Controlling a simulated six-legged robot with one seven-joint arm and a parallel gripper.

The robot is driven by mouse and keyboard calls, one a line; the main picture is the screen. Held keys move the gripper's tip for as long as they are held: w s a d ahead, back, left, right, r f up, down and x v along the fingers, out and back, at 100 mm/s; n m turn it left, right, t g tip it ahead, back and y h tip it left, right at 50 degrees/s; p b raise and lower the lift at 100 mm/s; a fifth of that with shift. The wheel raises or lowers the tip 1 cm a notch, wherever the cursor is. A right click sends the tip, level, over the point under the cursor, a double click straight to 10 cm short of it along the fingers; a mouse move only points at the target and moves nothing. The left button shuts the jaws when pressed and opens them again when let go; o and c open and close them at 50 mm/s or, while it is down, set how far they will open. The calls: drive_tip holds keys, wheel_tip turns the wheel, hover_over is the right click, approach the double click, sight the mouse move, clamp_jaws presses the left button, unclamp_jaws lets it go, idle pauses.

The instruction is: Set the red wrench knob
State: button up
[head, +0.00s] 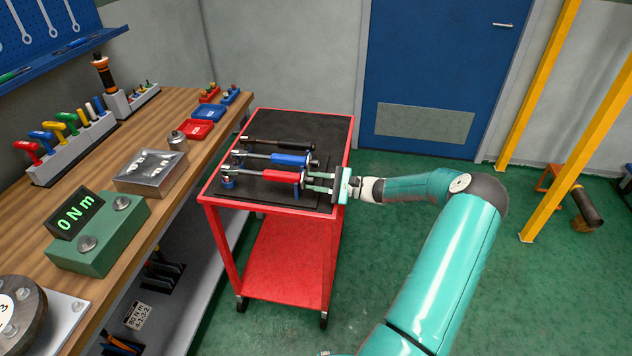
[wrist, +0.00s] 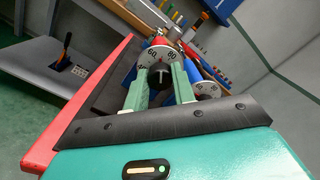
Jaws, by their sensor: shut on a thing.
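The red wrench (head: 282,176) lies on the red cart's black top, nearest the cart's front edge, its red grip to the right. My gripper (head: 318,182) reaches in from the right at the end of that grip. In the wrist view my gripper (wrist: 160,80) has its two green fingers closed on the black red wrench knob (wrist: 156,88), in front of a white dial (wrist: 158,57). The dial shows 60 at upper left and 80 at upper right. The exact pointer setting is too small to read.
A blue wrench (head: 292,159) lies just behind, its dial (wrist: 208,90) close right of my fingers. A black-handled wrench (head: 275,143) lies farther back. The green tester (head: 98,232) on the bench reads 0 N m. A card (head: 137,315) below reads 80 N m.

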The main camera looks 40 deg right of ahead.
drive_tip(key=shift+m, duration=0.5)
drive_tip(key=o, duration=1)
drive_tip(key=v, duration=1.3)
drive_tip(key=shift+s+d, duration=0.15)
drive_tip(key=shift+s, duration=0.2)
